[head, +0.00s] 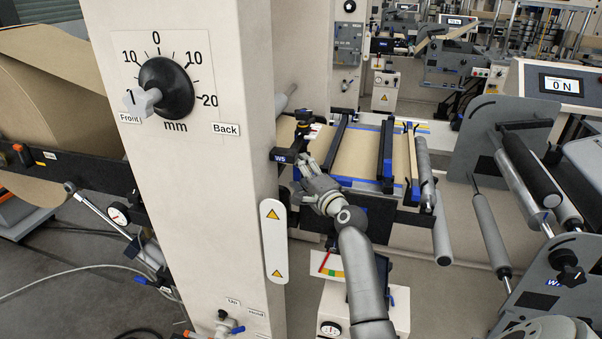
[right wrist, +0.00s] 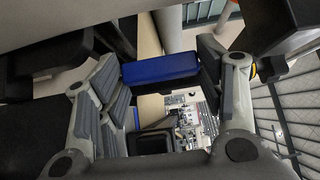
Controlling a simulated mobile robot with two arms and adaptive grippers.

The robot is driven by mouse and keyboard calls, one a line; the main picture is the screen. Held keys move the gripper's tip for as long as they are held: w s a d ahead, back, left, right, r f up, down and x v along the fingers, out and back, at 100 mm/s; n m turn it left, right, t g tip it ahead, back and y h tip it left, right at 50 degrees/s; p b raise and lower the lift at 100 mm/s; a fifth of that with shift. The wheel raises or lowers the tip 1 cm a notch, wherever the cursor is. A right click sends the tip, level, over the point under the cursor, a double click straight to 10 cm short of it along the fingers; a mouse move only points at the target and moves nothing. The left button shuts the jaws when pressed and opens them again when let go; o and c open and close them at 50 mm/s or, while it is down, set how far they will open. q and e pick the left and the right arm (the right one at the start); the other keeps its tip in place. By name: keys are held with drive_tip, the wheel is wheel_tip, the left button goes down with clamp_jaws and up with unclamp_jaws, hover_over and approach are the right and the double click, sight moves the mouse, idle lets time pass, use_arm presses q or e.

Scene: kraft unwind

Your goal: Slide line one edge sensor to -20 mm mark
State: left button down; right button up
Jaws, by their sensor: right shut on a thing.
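My right gripper (head: 308,168) reaches up from the bottom of the head view to the black bracket beside the pale column. In the right wrist view its two fingers (right wrist: 160,85) stand on either side of a blue block (right wrist: 160,68) and are shut on it. I cannot tell whether this block is part of the edge sensor. A dark device (head: 304,124), possibly the sensor, stands just above the gripper. A dial with a black knob (head: 168,86) and mm marks is on the column; its pale pointer (head: 140,102) points down left to the Front side. My left gripper is not in view.
The pale column (head: 215,220) stands close left of my right arm. Brown web (head: 358,152) runs between dark bars behind the gripper. Rollers (head: 490,230) and a display reading 0 N (head: 561,84) are at right. A large brown roll (head: 50,120) is at left.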

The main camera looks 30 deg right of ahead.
drive_tip(key=shift+s+a+p, duration=0.4)
drive_tip(key=shift+a, duration=0.15)
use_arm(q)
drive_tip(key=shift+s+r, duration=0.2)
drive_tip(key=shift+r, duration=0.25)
use_arm(e)
drive_tip(key=shift+s+a, duration=0.15)
drive_tip(key=o, duration=1.2)
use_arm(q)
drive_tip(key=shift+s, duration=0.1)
use_arm(e)
drive_tip(key=s, duration=0.8)
drive_tip(key=s+a, duration=0.1)
drive_tip(key=s, duration=0.3)
drive_tip(key=shift+d, duration=0.1)
